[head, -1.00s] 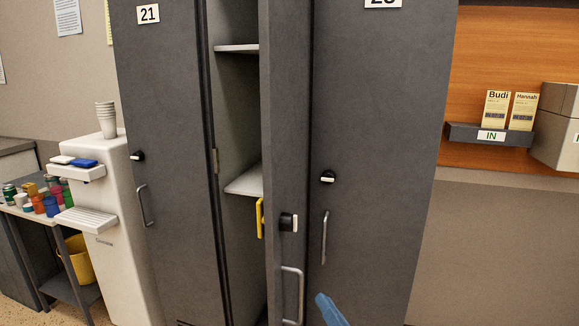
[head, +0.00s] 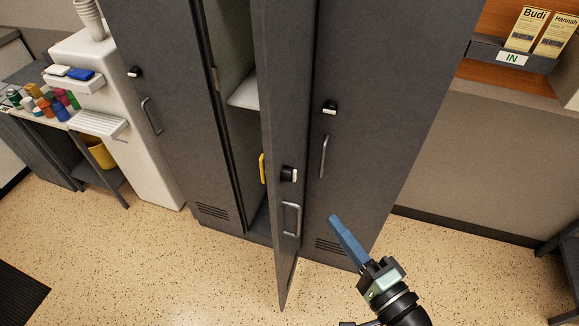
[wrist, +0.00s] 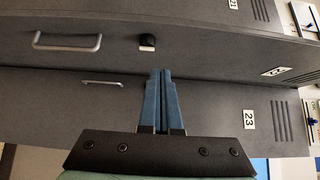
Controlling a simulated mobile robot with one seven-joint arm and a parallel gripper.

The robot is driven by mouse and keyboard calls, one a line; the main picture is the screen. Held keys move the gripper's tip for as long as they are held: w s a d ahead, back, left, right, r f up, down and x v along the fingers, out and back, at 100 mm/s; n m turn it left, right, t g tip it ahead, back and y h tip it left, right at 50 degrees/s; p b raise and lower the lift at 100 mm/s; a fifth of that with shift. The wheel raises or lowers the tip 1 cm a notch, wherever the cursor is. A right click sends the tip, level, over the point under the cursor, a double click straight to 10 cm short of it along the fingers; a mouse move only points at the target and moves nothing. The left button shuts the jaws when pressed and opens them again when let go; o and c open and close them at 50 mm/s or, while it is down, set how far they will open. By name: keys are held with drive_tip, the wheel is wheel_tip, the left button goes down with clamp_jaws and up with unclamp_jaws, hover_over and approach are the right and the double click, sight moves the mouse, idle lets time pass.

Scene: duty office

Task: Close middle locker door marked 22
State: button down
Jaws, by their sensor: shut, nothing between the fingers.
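The middle locker door (head: 284,140) stands open, jutting out toward me between locker 21's door and the right locker door (head: 355,110). Its outer face carries a black latch (head: 289,174) and a bar handle (head: 291,218). My gripper (head: 333,218) is shut and empty, its blue fingers in front of the right locker, to the right of the open door's handle. In the wrist view the closed fingers (wrist: 160,75) point at grey locker faces. A plate marked 23 (wrist: 249,119) is right of them. A bar handle (wrist: 67,41) is at upper left.
Inside the open locker are a shelf (head: 243,92) and a yellow object (head: 262,168). A white water dispenser (head: 150,160) and a small table of bottles (head: 40,115) stand left. The speckled floor (head: 150,270) is clear in front. An IN tray (head: 490,50) hangs at right.

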drive_tip(key=p, duration=0.3)
approach(278, 173)
drive_tip(key=w+d, duration=0.1)
drive_tip(key=w, duration=0.3)
drive_tip(key=shift+w+a+p, duration=0.3)
drive_tip(key=shift+w+a, duration=0.05)
drive_tip(key=shift+a, duration=0.55)
drive_tip(key=shift+w+a+p, duration=0.3)
drive_tip(key=shift+w+a, duration=0.05)
drive_tip(key=shift+a, duration=0.6)
drive_tip(key=shift+f, duration=0.1)
drive_tip(key=shift+a, duration=0.1)
